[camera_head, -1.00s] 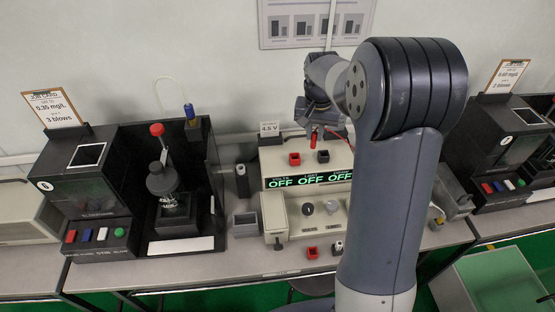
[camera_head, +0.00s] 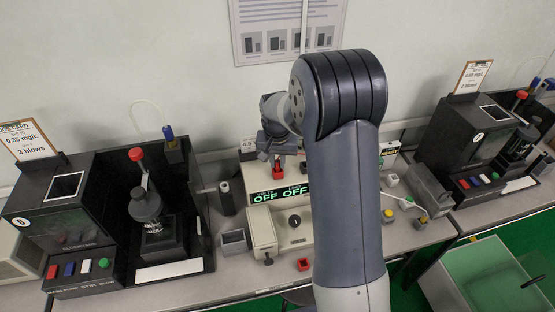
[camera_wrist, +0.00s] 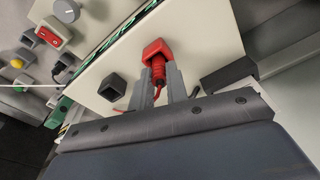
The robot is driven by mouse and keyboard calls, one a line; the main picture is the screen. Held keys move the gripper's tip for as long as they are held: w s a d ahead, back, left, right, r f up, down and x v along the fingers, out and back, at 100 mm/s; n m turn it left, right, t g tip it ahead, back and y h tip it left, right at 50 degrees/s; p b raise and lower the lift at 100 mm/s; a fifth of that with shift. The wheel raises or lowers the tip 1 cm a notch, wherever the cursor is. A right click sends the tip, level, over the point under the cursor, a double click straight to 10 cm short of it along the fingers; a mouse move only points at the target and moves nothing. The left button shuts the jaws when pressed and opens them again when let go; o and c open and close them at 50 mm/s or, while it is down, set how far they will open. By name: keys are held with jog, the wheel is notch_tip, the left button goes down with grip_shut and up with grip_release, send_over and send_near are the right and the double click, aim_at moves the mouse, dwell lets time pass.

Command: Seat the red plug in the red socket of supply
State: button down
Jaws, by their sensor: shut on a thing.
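My gripper (camera_wrist: 160,90) is shut on the red plug (camera_wrist: 158,70) in the wrist view. The red socket (camera_wrist: 156,46) is a boxy red block on the pale top of the supply (camera_wrist: 200,35). The plug's front end meets the socket's dark opening and looks lined up with it. How deep it sits I cannot tell. A black socket (camera_wrist: 113,87) stands beside it, apart from the fingers. In the head view my gripper (camera_head: 279,150) is over the back of the supply (camera_head: 268,232), with red showing just below it. My arm hides the supply's right side.
The supply display (camera_head: 265,222) reads OFF. A grey open box (camera_head: 235,241) and a dark tester with a job card (camera_head: 27,139) stand left. Another tester (camera_head: 470,140) stands right. A small red block (camera_head: 303,264) lies in front of the supply.

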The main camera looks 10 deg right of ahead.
jog(key=shift+f, duration=0.25)
jog(key=c, duration=1.4)
grip_release()
jog(key=r, duration=0.4)
jog(key=s+r, duration=0.1)
jog(key=r, duration=0.3)
jog(key=r+b, duration=0.1)
jog(key=r, duration=0.3)
jog(key=shift+s+a+r, duration=0.15)
jog(key=shift+s+a, duration=0.05)
jog(key=shift+a, duration=0.05)
